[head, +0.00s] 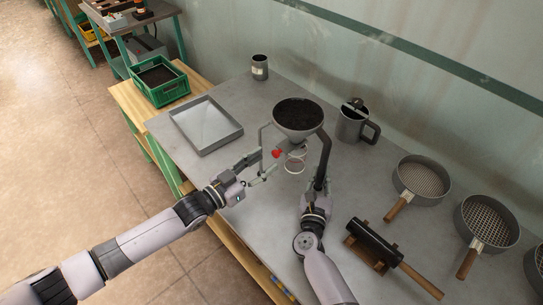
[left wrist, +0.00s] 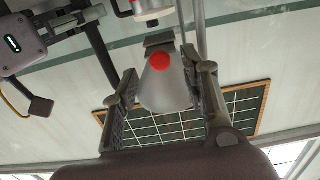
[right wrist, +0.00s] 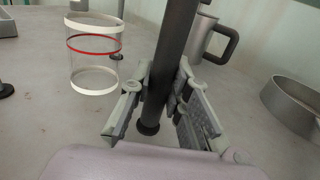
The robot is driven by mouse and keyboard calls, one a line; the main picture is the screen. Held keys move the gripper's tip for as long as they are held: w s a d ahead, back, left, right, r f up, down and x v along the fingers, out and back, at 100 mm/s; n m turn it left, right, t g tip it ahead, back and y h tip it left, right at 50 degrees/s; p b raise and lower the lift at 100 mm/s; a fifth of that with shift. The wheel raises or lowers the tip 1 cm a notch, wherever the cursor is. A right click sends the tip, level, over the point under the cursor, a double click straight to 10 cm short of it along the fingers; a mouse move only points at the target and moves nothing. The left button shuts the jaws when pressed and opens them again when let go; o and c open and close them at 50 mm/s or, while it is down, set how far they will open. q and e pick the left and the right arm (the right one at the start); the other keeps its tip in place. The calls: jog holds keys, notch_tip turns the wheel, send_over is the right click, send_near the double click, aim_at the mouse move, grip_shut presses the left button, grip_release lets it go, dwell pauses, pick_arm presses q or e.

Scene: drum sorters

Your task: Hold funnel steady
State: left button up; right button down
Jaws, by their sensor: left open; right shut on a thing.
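The grey funnel (head: 299,133) holds dark granular material and sits high on a frame above the table. A dark bent bar (head: 325,155) runs down from its right side. My right gripper (head: 320,186) is shut around this bar, which also shows upright between its fingers in the right wrist view (right wrist: 176,45). My left gripper (head: 265,163) is open below and left of the funnel, near a red knob (head: 276,153). In the left wrist view, a pale cone-shaped part with a red tip (left wrist: 161,62) shows between the open fingers.
A clear cylinder with white rims and a red line (right wrist: 93,50) stands under the funnel. A grey tray (head: 207,125) lies left, a jug (head: 351,122) right. Sieves (head: 421,180) and a dark roller-like tool (head: 372,242) lie further right. A green crate (head: 159,82) stands beyond the left edge.

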aim_at(274, 155)
pick_arm(q)
jog(key=shift+x, duration=1.9)
jog(key=shift+c, duration=0.3)
grip_shut()
jog(key=shift+a, duration=0.1)
